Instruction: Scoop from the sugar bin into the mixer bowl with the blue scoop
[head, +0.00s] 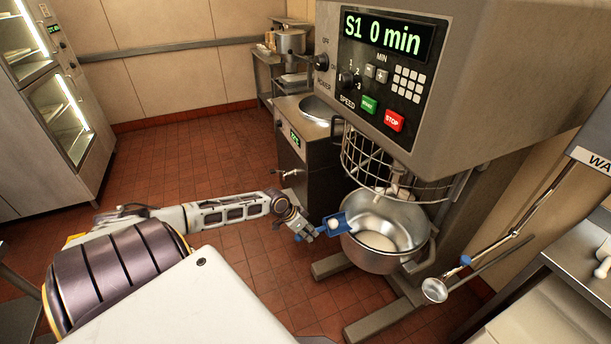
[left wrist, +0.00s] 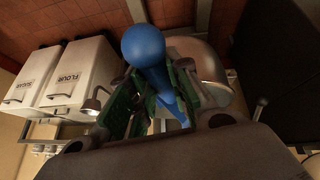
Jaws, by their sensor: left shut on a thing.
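My left gripper (head: 311,234) is shut on the handle of the blue scoop (head: 343,219) at the left rim of the mixer bowl (head: 361,256). A small white heap shows in the scoop. The steel bowl has white material at its bottom. I cannot tell whether the scoop touches the rim. In the left wrist view the gripper's green-padded fingers (left wrist: 152,100) flank the blue scoop's round handle end (left wrist: 145,46), with the bowl (left wrist: 208,62) behind. The white sugar bin (left wrist: 30,82) stands at the left there. My right gripper is not in view.
The mixer head (head: 470,60) and wire guard (head: 372,166) overhang the bowl. A flour bin (left wrist: 76,76) stands beside the sugar bin. Open tiled floor (head: 190,150) lies left.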

